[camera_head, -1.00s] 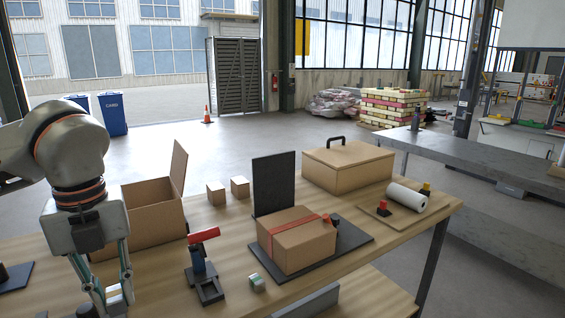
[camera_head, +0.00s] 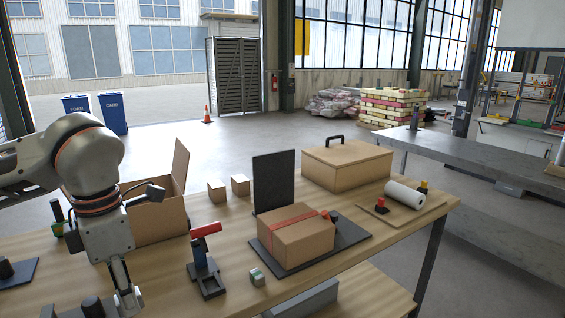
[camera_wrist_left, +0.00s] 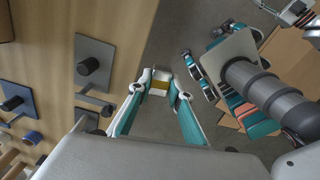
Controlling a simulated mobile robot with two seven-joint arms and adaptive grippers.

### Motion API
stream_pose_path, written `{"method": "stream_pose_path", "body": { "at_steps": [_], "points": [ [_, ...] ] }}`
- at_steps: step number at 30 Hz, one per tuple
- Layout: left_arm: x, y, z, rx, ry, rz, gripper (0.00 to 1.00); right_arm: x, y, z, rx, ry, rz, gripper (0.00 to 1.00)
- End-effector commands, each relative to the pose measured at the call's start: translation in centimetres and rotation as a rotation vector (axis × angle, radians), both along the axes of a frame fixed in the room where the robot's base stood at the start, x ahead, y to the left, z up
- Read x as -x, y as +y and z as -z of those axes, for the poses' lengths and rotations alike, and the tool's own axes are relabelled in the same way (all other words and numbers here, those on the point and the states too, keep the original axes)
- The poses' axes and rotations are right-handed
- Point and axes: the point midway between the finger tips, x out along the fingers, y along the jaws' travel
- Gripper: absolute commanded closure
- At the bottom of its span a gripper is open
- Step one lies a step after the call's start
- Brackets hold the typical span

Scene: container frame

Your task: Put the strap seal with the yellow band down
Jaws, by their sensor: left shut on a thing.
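My left gripper (camera_head: 130,304) is low over the table's front edge at bottom left in the head view. It is shut on the strap seal with the yellow band (camera_wrist_left: 160,84), a small pale block with an orange-yellow stripe, seen between the fingertips (camera_wrist_left: 160,77) in the left wrist view. There, the seal shows against the grey floor, beside the table edge; its height cannot be told. In the head view the seal is not clearly visible. My right gripper (camera_wrist_left: 205,65) shows only in the left wrist view, its fingers apart, with nothing seen between them.
A seal with a green band (camera_head: 257,277) lies near a red-handled tool (camera_head: 206,262). A strapped carton (camera_head: 297,240) sits on a dark plate. An open box (camera_head: 155,222) stands behind my left arm. The wooden table (camera_head: 375,262) has bare patches at its front.

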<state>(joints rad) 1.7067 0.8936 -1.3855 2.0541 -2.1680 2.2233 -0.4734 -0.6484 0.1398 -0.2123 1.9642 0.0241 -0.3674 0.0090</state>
Motion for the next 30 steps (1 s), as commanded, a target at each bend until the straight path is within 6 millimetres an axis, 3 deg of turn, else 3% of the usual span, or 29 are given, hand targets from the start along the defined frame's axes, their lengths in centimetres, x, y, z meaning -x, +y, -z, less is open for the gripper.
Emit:
{"method": "stream_pose_path", "body": {
  "at_steps": [30],
  "points": [
    [-1.7,-1.2,2.7,0.0,-0.002,1.843,1.0,0.0,0.0,0.0,0.0,0.0,0.0,0.6]
  ]
}}
